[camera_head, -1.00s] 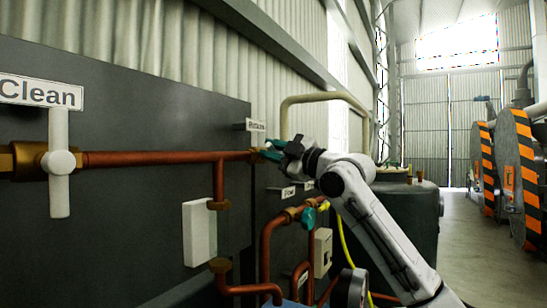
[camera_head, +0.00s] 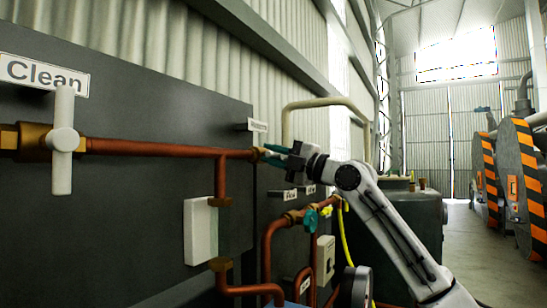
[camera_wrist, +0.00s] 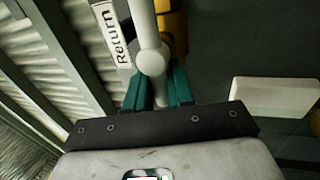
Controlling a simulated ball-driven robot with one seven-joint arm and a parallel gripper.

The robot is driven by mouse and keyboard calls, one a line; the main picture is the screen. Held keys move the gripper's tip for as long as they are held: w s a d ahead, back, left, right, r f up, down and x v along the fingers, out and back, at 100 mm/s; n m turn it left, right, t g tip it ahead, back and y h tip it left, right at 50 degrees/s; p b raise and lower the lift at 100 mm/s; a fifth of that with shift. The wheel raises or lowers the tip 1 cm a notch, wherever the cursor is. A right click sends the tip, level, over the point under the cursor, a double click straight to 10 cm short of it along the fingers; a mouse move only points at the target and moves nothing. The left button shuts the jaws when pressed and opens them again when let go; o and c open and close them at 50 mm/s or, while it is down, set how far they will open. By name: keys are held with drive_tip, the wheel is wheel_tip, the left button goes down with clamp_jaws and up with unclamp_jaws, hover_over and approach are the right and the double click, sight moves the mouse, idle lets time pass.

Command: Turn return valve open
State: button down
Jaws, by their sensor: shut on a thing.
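The return valve has a white handle (camera_wrist: 152,62) with a round hub and a bar, and a brass body (camera_wrist: 173,32) behind it in the wrist view. A "Return" label (camera_wrist: 112,32) is beside it. My gripper (camera_wrist: 157,86) has its teal fingers on either side of the handle's lower bar, shut on it. In the head view my gripper (camera_head: 271,153) is at the far end of the copper pipe, below the small sign (camera_head: 257,125). There the fingers and wrist hide most of the handle.
A "Clean" valve with a white upright handle (camera_head: 63,140) is near at left. A white box (camera_head: 200,231) and copper pipes (camera_head: 221,180) are on the dark panel. A teal valve handle (camera_head: 310,221) is below my gripper. Open floor (camera_head: 470,240) lies to the right.

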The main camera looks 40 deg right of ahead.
drive_tip(key=shift+f, duration=0.15)
drive_tip(key=c, duration=1.1)
unclamp_jaws()
drive_tip(key=b+v, duration=0.1)
drive_tip(key=v, duration=0.9)
drive_tip(key=shift+s+d+b, duration=0.1)
drive_tip(key=shift+s+b, duration=0.2)
drive_tip(key=shift+b, duration=0.1)
